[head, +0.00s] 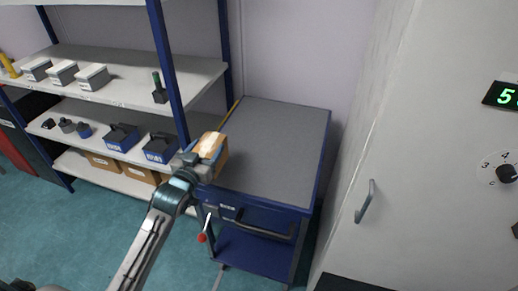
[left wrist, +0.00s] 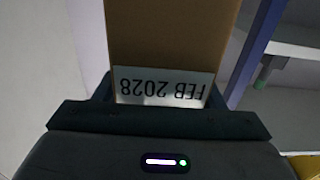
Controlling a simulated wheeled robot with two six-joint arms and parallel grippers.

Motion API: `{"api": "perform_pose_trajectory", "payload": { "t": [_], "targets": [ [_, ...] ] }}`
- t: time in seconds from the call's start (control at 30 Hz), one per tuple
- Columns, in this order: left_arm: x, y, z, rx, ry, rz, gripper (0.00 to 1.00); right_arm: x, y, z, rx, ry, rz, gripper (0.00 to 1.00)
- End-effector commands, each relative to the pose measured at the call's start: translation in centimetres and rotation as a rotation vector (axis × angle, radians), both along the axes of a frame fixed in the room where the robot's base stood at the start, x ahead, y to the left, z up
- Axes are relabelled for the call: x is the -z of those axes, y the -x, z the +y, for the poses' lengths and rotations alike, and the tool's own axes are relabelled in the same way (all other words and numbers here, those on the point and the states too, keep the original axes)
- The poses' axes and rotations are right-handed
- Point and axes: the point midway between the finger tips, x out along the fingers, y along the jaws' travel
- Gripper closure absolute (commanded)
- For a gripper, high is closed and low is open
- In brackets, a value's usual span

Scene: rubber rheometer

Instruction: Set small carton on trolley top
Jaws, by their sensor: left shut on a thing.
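The small carton (head: 211,147) is brown with a pale strip on top. My left gripper (head: 196,160) is shut on it, at the left front edge of the trolley in the head view. In the left wrist view the carton (left wrist: 170,35) fills the jaws and shows a white label reading "FEB 2028" upside down. The trolley top (head: 275,140) is a bare grey surface with a blue frame. I cannot tell whether the carton's underside touches it. My right gripper is not in view.
A shelf rack (head: 120,80) with grey boxes and blue bins stands to the left, its blue post close to my left gripper. A tall pale cabinet (head: 410,150) with a handle stands to the right. A wall is behind the trolley.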

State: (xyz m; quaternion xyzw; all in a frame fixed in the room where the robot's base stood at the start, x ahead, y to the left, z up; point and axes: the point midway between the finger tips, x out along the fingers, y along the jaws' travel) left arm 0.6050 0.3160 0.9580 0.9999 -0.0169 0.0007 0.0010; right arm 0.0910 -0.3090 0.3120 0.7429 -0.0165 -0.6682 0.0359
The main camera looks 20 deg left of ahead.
Motion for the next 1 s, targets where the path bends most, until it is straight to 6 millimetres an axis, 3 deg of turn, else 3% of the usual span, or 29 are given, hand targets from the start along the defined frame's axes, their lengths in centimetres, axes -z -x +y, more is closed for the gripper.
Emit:
{"api": "perform_pose_trajectory", "payload": {
  "t": [0.6, 0.87, 1.0],
  "targets": [
    [0.7, -5.2, -10.7, 0.001, 0.003, -0.003, 0.72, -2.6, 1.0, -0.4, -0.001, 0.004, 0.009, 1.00],
    [1.2, -6.1, -12.7, 0.001, 0.001, -0.001, 0.72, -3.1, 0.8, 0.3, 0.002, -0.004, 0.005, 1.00],
    [3.6, -6.0, -12.5, 0.001, -0.001, 0.001, 0.72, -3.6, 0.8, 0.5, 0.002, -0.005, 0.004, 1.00]
  ]
}}
